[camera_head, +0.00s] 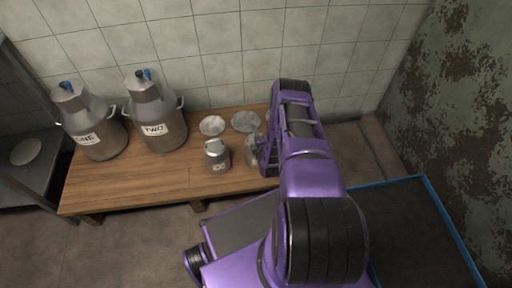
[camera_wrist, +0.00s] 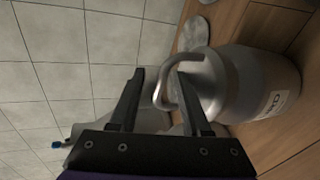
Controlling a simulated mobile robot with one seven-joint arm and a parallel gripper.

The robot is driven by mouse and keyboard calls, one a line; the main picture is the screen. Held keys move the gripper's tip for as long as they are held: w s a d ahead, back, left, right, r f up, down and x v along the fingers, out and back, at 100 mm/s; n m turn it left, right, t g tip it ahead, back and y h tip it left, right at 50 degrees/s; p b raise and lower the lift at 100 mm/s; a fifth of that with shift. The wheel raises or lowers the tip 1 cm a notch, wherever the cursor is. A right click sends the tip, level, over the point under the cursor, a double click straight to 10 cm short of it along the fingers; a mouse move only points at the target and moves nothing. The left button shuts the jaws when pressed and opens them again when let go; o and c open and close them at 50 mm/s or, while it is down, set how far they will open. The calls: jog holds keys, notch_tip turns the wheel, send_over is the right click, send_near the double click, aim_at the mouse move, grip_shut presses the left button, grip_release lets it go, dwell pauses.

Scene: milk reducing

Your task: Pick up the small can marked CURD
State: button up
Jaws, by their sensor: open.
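Two small grey metal cans stand on the wooden table in the head view. The left small can (camera_head: 217,157) has a handle on top and a small label too blurred to read. The right small can (camera_head: 250,151) is partly hidden by my gripper (camera_head: 263,152), which is beside it on the right. In the wrist view a small can (camera_wrist: 255,82) lies close ahead, its wire handle between the fingers of my gripper (camera_wrist: 158,82). Its white label is only partly visible, and I cannot read the full word. My gripper is open, and the fingers are not closed on the handle.
Large cans marked ONE (camera_head: 92,130) and TWO (camera_head: 158,118) stand at the left of the wooden table (camera_head: 120,188). Two round lids (camera_head: 212,125) (camera_head: 246,121) lie behind the small cans. A tiled wall (camera_head: 220,60) bounds the back.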

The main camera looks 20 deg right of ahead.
grip_shut()
dwell(0.3)
dwell(1.1)
